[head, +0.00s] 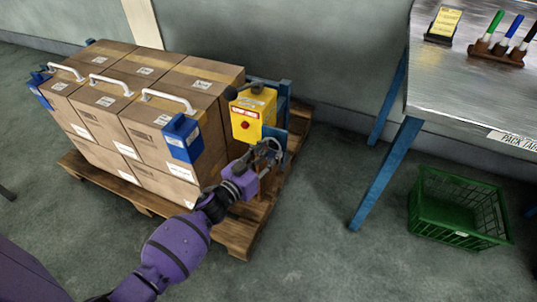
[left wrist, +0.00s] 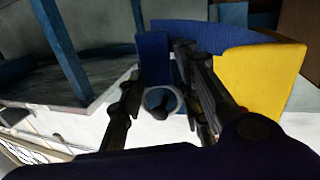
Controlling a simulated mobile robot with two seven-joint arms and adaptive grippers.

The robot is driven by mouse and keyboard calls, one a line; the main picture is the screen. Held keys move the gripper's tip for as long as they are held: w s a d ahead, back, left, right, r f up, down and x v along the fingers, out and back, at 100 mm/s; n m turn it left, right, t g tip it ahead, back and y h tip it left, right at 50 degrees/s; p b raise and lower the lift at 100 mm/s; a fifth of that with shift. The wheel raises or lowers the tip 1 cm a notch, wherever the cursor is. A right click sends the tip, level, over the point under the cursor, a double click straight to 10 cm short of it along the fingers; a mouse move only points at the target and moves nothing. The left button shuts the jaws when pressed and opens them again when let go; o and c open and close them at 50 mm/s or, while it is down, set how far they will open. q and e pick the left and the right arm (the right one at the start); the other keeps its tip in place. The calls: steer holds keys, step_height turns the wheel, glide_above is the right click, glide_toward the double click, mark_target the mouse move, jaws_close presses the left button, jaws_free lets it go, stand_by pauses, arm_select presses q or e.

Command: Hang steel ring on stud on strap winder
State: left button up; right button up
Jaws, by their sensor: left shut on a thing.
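The strap winder, a yellow box (head: 245,118) with a red button and blue metal parts, stands at the pallet's right end beside the cartons. In the left wrist view its yellow side (left wrist: 262,72) and blue plate (left wrist: 205,33) are close ahead. My left gripper (head: 270,150) is at the winder's lower front right. The pale steel ring (left wrist: 151,98) shows between its fingers in the left wrist view, and the gripper is shut on it. A dark, stud-like end (left wrist: 163,106) shows within the ring's opening; I cannot tell whether the ring is around it or only in line with it. My right gripper is out of view.
Strapped cartons (head: 150,115) with white handles and blue corner pieces fill the wooden pallet (head: 240,236). A steel-topped table (head: 470,95) with blue legs stands at right, a green crate (head: 460,205) beneath it. Floor between pallet and table is clear.

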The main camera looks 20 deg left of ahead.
arm_select(q)
steer(key=shift+f, duration=0.15)
steer(key=o, duration=1.1)
steer(key=shift+w, duration=0.15)
steer(key=shift+o, duration=0.2)
steer(key=shift+s+a, duration=0.1)
steer(key=shift+s, duration=0.2)
steer(key=v, duration=0.7)
steer(key=shift+s, duration=0.25)
